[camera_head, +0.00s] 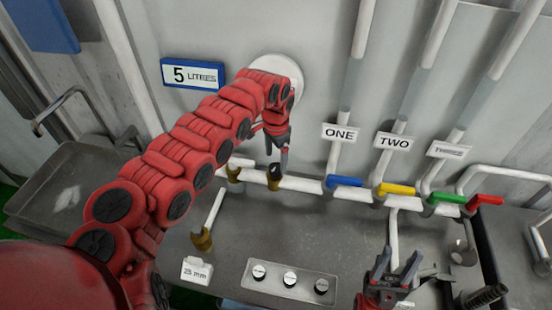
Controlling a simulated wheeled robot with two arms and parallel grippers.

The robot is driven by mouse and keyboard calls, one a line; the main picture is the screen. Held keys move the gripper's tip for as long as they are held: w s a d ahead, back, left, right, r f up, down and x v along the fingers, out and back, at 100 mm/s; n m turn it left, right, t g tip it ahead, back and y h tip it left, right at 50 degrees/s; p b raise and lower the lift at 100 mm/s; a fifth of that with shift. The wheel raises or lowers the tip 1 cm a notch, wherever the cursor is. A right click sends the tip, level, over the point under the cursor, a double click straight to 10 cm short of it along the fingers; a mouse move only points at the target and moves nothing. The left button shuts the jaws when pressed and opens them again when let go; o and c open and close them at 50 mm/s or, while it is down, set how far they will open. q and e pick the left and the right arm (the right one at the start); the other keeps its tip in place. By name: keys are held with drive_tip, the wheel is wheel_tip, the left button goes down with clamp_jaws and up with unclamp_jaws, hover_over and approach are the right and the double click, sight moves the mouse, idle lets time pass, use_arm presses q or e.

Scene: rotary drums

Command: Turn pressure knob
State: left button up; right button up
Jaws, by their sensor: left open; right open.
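My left gripper (276,155) points down at the wall pipe, its fingers apart. Its tips are at a brass fitting with a dark top (274,178); I cannot tell whether they touch it. A second brass fitting (233,174) is to its left. A box (310,292) on the counter carries three round black-and-white knobs (259,271), (290,279), (321,286). No knob has a readable pressure label. My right gripper (394,264) is open and empty at the lower right, pointing up. A white disc (292,68) on the wall is partly hidden by my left arm.
Blue (343,182), yellow (396,189), green (447,198) and red (486,200) handles line the pipe at right. A loose-looking pipe piece with a brass end (202,238) and a "25 mm" block (197,270) are on the counter. A metal sink (60,190) is at left.

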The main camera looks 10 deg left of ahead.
sight(276, 167)
use_arm(q)
drive_tip(key=shift+w+f+p, duration=0.1)
drive_tip(key=shift+f+p, duration=0.35)
drive_tip(key=shift+f, duration=1.55)
drive_tip(key=c, duration=1.4)
